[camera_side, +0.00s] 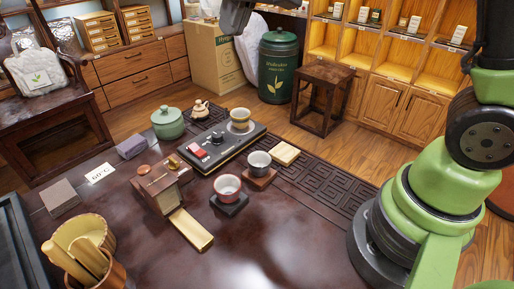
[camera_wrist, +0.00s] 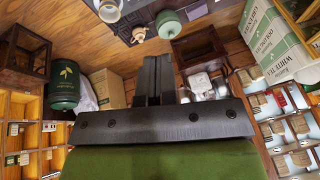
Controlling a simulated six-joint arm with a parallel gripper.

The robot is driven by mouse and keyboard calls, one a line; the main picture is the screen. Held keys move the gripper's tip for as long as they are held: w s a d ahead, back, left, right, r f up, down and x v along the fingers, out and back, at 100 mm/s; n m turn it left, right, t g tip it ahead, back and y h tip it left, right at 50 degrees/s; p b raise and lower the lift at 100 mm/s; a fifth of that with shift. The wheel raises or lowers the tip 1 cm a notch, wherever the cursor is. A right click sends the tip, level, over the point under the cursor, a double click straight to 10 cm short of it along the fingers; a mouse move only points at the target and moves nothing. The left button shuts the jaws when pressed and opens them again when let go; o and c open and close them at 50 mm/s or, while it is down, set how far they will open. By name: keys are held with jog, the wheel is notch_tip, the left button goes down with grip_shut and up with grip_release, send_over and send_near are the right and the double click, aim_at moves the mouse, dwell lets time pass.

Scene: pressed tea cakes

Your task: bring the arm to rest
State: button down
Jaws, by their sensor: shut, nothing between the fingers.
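My gripper (camera_wrist: 154,64) is shut and empty in the wrist view, its two dark fingers side by side. In the side view only a dark part of my gripper (camera_side: 238,18) shows at the top edge, high above the table and apart from everything on it; the rest is cut off by the frame. The dark wooden table (camera_side: 270,235) holds the tea things. A red-lined cup (camera_side: 228,187) and a grey cup (camera_side: 259,163) stand upright on small coasters. A pale cup (camera_side: 240,119) sits on the black device (camera_side: 216,148).
A green lidded pot (camera_side: 168,122), a wooden box (camera_side: 161,187), a gold bar (camera_side: 191,230) and a holder of wooden tools (camera_side: 84,255) stand on the table. A green canister (camera_side: 278,65), a stool (camera_side: 322,97) and shelves lie beyond. The table's front middle is clear.

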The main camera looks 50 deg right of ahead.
jog(key=s+d+m+t, duration=0.2)
jog(key=s+t, duration=0.1)
jog(key=s, duration=1.6)
jog(key=shift+s+r+y, duration=0.2)
jog(key=shift+s+y, duration=0.2)
jog(key=w+a+f+n+g+h, duration=0.1)
jog(key=w+a+n+g, duration=0.1)
jog(key=w+n, duration=1.2)
jog(key=w+a+f+n+g+h, duration=0.1)
jog(key=w+a+f+n, duration=0.3)
jog(key=w+f+n, duration=0.4)
jog(key=w+f, duration=0.4)
jog(key=w, duration=0.1)
jog(key=shift+f+g, duration=0.25)
jog(key=shift+g, duration=0.05)
